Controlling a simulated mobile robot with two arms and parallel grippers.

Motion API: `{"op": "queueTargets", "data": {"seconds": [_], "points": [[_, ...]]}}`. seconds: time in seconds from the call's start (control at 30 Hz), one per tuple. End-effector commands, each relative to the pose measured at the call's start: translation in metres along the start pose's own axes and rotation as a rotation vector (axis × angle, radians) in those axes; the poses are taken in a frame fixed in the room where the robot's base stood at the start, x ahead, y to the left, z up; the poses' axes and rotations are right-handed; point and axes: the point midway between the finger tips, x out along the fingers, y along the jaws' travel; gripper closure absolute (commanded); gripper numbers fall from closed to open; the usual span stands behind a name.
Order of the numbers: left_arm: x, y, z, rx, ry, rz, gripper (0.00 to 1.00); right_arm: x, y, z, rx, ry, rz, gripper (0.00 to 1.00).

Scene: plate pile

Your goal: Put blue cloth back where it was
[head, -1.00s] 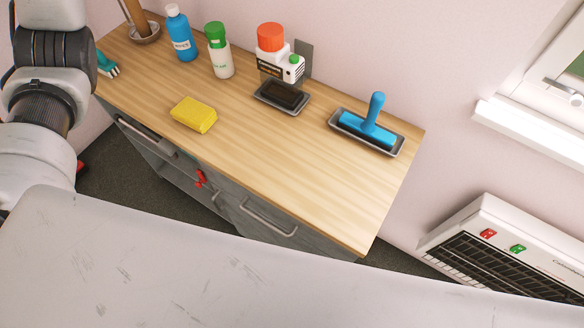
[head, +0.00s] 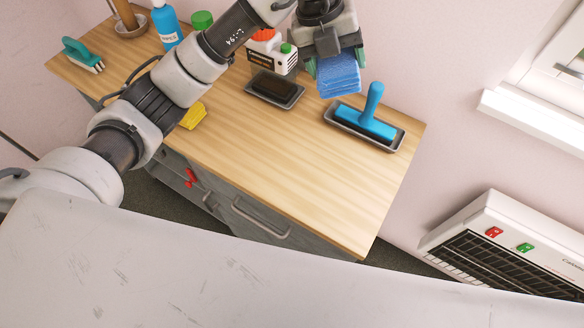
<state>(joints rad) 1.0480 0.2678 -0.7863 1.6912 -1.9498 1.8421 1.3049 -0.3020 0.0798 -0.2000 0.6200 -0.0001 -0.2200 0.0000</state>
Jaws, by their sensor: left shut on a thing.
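The blue cloth (head: 339,77) hangs folded from my left gripper (head: 337,54), which is shut on its upper edge. The gripper holds it above the back part of the wooden counter (head: 290,165), between the dark sponge tray (head: 274,89) and the tray (head: 397,143) with the blue-handled tool (head: 371,112). The cloth appears close to the blue-handled tool; I cannot tell its exact height above the counter. My right gripper is not in view.
A white bottle with an orange cap (head: 266,57) stands behind the dark sponge, partly hidden by my arm. A yellow sponge (head: 193,116), green cap (head: 202,19), blue bottle (head: 166,24) and teal brush (head: 83,54) are left. The counter's front right is clear.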

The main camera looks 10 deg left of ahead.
Motion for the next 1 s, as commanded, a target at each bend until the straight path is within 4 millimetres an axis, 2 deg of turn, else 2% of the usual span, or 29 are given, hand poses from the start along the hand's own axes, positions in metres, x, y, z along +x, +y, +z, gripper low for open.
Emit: {"op": "queueTargets", "data": {"seconds": [0.03, 0.2, 0.3, 0.43, 0.57, 1.0], "points": [[0.026, 0.002, -0.020, 0.078, 0.025, 0.065, 0.47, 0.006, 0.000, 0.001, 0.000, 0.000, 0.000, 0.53], [0.082, 0.010, -0.076, 0.311, 0.061, 0.238, 0.47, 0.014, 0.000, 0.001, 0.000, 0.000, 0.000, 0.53], [0.103, 0.016, -0.102, 0.414, 0.065, 0.302, 0.47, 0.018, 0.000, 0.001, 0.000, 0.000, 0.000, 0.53], [0.117, 0.021, -0.122, 0.496, 0.066, 0.348, 0.47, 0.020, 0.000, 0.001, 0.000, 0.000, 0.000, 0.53], [0.124, 0.032, -0.125, 0.521, 0.066, 0.362, 0.47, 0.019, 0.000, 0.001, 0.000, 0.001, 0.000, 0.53], [0.143, 0.125, -0.078, 0.518, 0.067, 0.366, 0.47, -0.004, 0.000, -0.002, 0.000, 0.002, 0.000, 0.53]]}}
